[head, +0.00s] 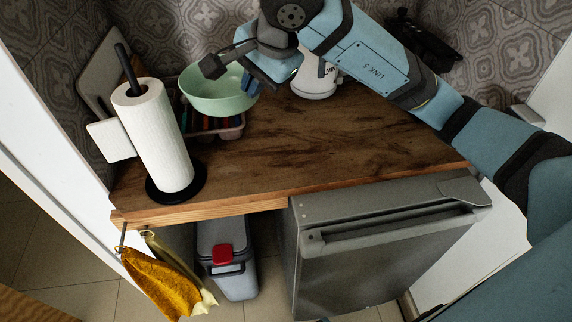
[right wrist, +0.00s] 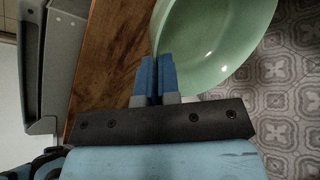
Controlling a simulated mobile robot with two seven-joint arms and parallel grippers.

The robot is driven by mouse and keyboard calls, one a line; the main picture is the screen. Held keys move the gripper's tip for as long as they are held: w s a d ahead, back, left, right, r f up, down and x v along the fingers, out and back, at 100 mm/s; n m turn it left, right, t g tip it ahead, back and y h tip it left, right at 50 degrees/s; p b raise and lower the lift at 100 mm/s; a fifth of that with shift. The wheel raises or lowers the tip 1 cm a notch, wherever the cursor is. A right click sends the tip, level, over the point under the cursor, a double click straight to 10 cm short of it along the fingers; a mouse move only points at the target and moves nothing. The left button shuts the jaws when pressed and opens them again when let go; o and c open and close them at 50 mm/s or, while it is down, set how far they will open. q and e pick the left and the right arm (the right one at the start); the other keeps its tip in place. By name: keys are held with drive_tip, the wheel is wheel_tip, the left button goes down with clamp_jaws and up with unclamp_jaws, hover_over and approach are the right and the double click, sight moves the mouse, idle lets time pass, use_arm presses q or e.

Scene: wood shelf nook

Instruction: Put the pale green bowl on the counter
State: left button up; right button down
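The pale green bowl (head: 212,97) is at the back left of the wooden counter (head: 300,150), upright or slightly tilted, in front of or above a pinkish rack. I cannot tell whether it touches the rack. My right gripper (head: 262,80) is at the bowl's right side. In the right wrist view its blue fingers (right wrist: 157,76) are close together at the rim of the bowl (right wrist: 215,45) and look shut on its wall. My left gripper is not in view.
The pinkish rack (head: 232,132) holds colourful items. A paper towel roll (head: 155,135) stands at the left. A white canister (head: 316,82) stands behind my right arm. The counter's middle and right front are clear. Yellow cloths (head: 165,283) hang off the front edge.

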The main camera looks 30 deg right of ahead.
wheel_tip(320, 180, down, 18)
drive_tip(key=shift+f, duration=0.55)
drive_tip(key=c, duration=1.3)
unclamp_jaws()
drive_tip(key=shift+c, duration=0.2)
